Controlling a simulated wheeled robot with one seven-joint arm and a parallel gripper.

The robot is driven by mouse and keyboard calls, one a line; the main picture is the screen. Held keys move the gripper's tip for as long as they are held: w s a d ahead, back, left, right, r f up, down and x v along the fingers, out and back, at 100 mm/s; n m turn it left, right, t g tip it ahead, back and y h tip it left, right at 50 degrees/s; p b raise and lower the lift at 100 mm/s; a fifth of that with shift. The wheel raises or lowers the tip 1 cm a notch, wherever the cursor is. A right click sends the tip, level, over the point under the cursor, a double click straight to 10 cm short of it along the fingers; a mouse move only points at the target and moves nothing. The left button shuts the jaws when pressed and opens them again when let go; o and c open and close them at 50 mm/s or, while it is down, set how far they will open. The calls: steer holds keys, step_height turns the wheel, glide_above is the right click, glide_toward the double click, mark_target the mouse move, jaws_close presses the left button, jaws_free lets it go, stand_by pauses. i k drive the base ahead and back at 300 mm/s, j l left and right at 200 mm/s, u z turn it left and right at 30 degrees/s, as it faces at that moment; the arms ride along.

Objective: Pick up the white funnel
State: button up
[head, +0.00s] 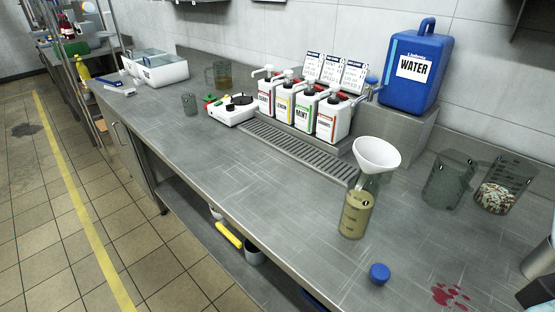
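The white funnel (376,155) is in the head view, right of the middle of the steel counter. It sits wide end up in the neck of a clear bottle (356,216) that holds a yellowish liquid. The funnel leans a little, and its spout is partly seen through the bottle's neck. The bottle stands upright near the counter's front edge. My gripper is not in view.
A blue cap (379,273) lies in front of the bottle, near a red spill (451,295). Clear jugs (449,180) stand right of the funnel. Pump bottles (332,118) and a blue water container (415,68) stand behind. The counter (240,170) left of the bottle is clear.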

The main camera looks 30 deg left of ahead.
mark_target(373, 155)
steer(key=u, duration=0.8)
steer(key=i+j+z, duration=0.1)
steer(key=j, duration=0.3)
steer(key=i+j+z, duration=0.15)
steer(key=j, duration=0.25)
